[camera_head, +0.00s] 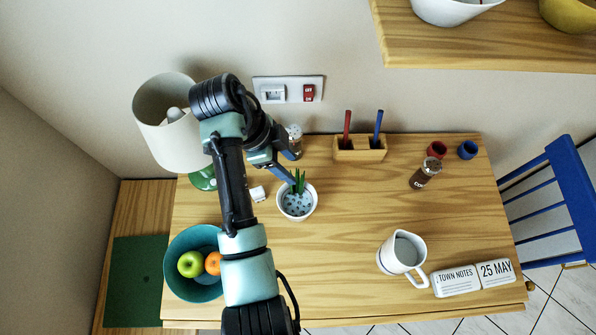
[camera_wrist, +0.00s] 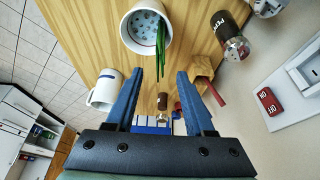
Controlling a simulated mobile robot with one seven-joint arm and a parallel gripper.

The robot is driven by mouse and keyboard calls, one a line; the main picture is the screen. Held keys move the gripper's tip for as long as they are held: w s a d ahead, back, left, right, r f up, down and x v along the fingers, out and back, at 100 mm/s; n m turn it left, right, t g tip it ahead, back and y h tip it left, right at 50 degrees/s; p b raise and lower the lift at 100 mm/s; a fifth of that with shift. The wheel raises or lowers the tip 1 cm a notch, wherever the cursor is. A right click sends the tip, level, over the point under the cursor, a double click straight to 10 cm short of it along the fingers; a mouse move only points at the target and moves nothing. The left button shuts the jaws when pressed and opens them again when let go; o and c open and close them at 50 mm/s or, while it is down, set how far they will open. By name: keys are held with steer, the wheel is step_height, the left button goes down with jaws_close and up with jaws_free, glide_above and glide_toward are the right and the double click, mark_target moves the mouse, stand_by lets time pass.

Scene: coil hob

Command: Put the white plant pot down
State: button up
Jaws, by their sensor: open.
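The white plant pot (camera_head: 297,215) stands upright on the wooden table, left of its middle. It holds pale speckled filling and a few green leaves. It also shows at the top of the wrist view (camera_wrist: 133,43), beyond the fingertips. My gripper (camera_head: 287,174) is open and empty, with its blue fingers just behind the pot's rim in the head view. In the wrist view my gripper (camera_wrist: 160,76) has its two fingers wide apart, with nothing between them. The fingers look apart from the pot, though the leaves pass close to them.
A small white block (camera_head: 258,193) and a pepper mill (camera_head: 294,140) are near the gripper. A teal fruit bowl (camera_head: 180,282) and lamp (camera_head: 160,115) are left. A wooden pen holder (camera_head: 360,150) is behind right, a white jug (camera_head: 398,262) front right. Table between pot and jug is clear.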

steer(key=p+v, duration=0.1)
steer(key=v, duration=0.3)
steer(key=shift+p, duration=0.4)
steer(key=w+r+n+t+y, duration=0.2)
steer(key=w+r+n+t, duration=0.3)
steer(key=w+r+t, duration=0.5)
steer(key=w+d+r+n+t, duration=0.1)
steer(key=w+r+n+t, duration=0.1)
steer(key=r, duration=0.8)
steer(key=w+d+r+n+t, duration=0.1)
steer(key=w+r+n+t, duration=0.1)
steer(key=r, duration=0.7)
steer(key=s+r+n+t+y, duration=0.1)
steer(key=s+r+n+t, duration=0.15)
steer(key=r, duration=0.55)
steer(key=s+r+n+t, duration=0.2)
steer(key=s+r+t, duration=0.15)
steer(key=r, duration=0.45)
steer(key=s+r+n+t+y, duration=0.1)
steer(key=s+r+n+t, duration=0.3)
steer(key=s+r+t, duration=0.3)
steer(key=s+r, duration=0.5)
steer(key=r, duration=0.2)
steer(key=shift+d+n, duration=0.35)
